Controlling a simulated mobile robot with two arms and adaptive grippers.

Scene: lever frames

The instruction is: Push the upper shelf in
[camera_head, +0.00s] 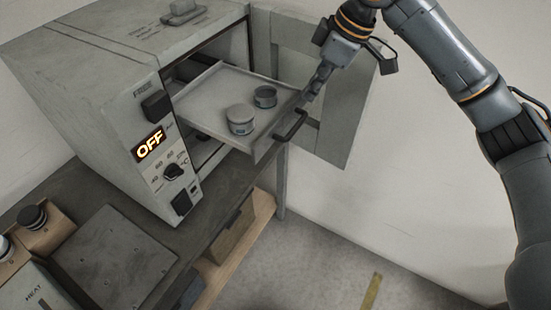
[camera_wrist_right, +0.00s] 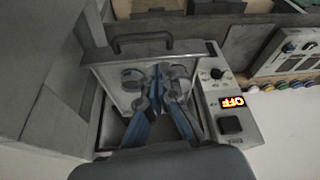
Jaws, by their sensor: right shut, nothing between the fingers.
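The upper shelf (camera_head: 205,92) is a grey tray sticking out of the open oven (camera_head: 118,95). It has a dark handle (camera_head: 291,125) on its front edge. A lidded pale round container (camera_head: 240,119) and a darker round one (camera_head: 265,96) stand on it. My right gripper (camera_head: 306,97) is shut and empty, pointing down at the shelf's front right corner, close to the handle. Whether it touches the shelf, I cannot tell. In the right wrist view the shut fingers (camera_wrist_right: 157,70) overlap the shelf, and the handle (camera_wrist_right: 142,38) shows beyond them. My left gripper is out of view.
The oven door (camera_head: 325,125) stands open beside the wall. The oven's display reads OFF (camera_head: 150,145). A dark bench (camera_head: 225,190) supports the oven, with a flat grey plate (camera_head: 113,258) and a HEAT unit (camera_head: 35,292) nearby.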

